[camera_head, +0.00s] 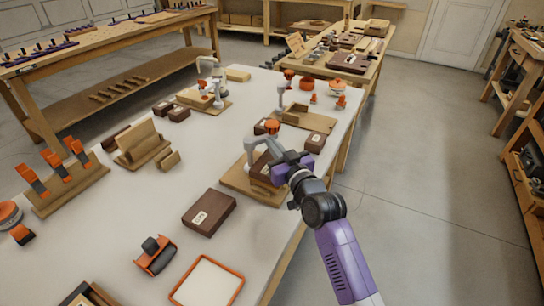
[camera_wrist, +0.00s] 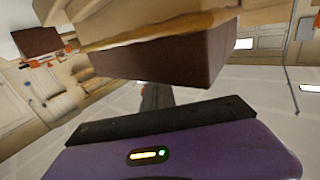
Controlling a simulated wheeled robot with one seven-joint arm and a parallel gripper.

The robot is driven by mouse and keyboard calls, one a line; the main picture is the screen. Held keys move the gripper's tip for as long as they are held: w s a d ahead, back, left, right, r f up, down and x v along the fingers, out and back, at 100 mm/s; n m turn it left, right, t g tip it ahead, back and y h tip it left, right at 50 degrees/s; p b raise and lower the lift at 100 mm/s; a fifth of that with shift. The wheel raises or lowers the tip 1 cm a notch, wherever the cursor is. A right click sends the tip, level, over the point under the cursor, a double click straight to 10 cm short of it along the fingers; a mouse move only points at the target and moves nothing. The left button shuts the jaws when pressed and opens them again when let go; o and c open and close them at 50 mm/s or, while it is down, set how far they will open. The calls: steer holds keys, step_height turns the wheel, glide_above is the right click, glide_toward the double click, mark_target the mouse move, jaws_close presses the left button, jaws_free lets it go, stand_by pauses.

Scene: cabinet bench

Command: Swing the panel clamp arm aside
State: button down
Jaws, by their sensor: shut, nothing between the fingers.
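A grey clamp arm (camera_head: 256,143) with an orange knob (camera_head: 272,126) stands on a wooden base board (camera_head: 238,180) near the right side of the bench. A dark brown block (camera_head: 259,165) sits under the clamp arm. My gripper (camera_head: 280,165) is at the right side of this fixture, close to the clamp arm and block. It is shut and empty; whether it touches the clamp arm cannot be told. In the wrist view a brown block (camera_wrist: 190,58) with a pale wooden edge lies close beyond my gripper's dark front edge. The clamp arm is not clear there.
Two more clamp fixtures stand farther back, one left (camera_head: 208,98) and one right (camera_head: 300,113). A brown box (camera_head: 209,213) lies in front, with an orange-rimmed tray (camera_head: 207,283) nearer. The floor (camera_head: 430,200) to the right is clear.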

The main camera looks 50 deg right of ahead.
mark_target(271, 134)
steer(key=shift+w+d+b, duration=0.2)
steer(key=shift+d+b, duration=0.1)
steer(key=shift+b, duration=0.05)
steer(key=shift+w+d+f+b, duration=0.1)
steer(key=shift+w+d+b, duration=0.4)
steer(key=shift+b, duration=0.1)
steer(key=shift+b+x, duration=0.5)
steer(key=shift+x, duration=0.4)
steer(key=shift+w+d, duration=0.1)
steer(key=shift+d, duration=0.05)
